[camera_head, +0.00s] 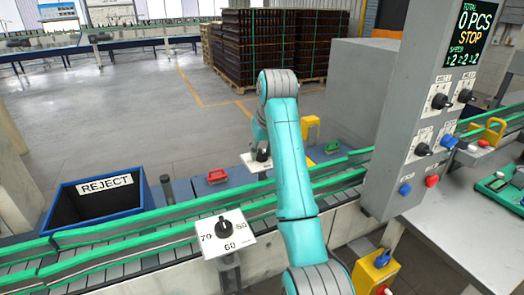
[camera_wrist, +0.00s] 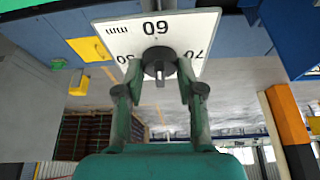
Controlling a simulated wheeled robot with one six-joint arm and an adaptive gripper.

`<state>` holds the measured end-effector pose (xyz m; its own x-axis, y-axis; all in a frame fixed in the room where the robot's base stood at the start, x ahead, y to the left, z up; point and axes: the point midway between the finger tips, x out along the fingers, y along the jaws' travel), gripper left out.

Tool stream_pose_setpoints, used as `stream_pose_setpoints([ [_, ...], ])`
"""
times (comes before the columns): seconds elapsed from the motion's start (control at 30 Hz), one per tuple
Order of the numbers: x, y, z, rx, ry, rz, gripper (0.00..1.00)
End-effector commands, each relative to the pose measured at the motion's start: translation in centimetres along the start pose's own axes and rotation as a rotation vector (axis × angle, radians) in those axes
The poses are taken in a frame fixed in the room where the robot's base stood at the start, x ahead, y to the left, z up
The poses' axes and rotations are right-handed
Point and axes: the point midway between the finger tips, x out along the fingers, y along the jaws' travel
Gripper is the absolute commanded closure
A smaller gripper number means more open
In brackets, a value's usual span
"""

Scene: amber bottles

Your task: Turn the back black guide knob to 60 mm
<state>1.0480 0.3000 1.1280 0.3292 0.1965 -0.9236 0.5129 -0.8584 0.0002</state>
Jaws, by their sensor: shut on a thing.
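The back black guide knob (camera_wrist: 158,56) sits on a white scale plate (camera_wrist: 204,28) in the wrist view. The plate reads 60 mm, with 70 to one side; the picture is upside down. My gripper (camera_wrist: 159,74) has a finger on each side of the knob and is shut on it. I cannot tell exactly where the knob's pointer stands. In the head view the back plate (camera_head: 249,163) is partly hidden by my arm, and the knob (camera_head: 262,155) shows as a small dark shape.
A front black knob (camera_head: 223,228) on its own 50-60-70 plate (camera_head: 240,245) stands nearer. Green guide rails (camera_head: 130,222) run along the conveyor. A blue reject bin (camera_head: 62,227) is left; a grey control panel (camera_head: 400,130) stands close on the right. Bottle pallets (camera_head: 285,45) are behind.

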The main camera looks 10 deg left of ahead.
Motion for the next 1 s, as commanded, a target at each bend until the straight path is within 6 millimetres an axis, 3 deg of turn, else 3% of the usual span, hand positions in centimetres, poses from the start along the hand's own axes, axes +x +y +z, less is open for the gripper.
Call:
stream_pose_setpoints([
  [0.63, 0.13, 0.0, 0.09, -0.052, -0.004, -0.022, 0.97],
  [0.67, 0.13, 0.0, 0.09, -0.052, -0.004, -0.022, 0.55],
  [0.73, 0.12, 0.0, 0.08, -0.051, -0.003, -0.022, 0.38],
  [1.0, 0.05, 0.01, 0.03, -0.051, -0.002, -0.022, 0.38],
])
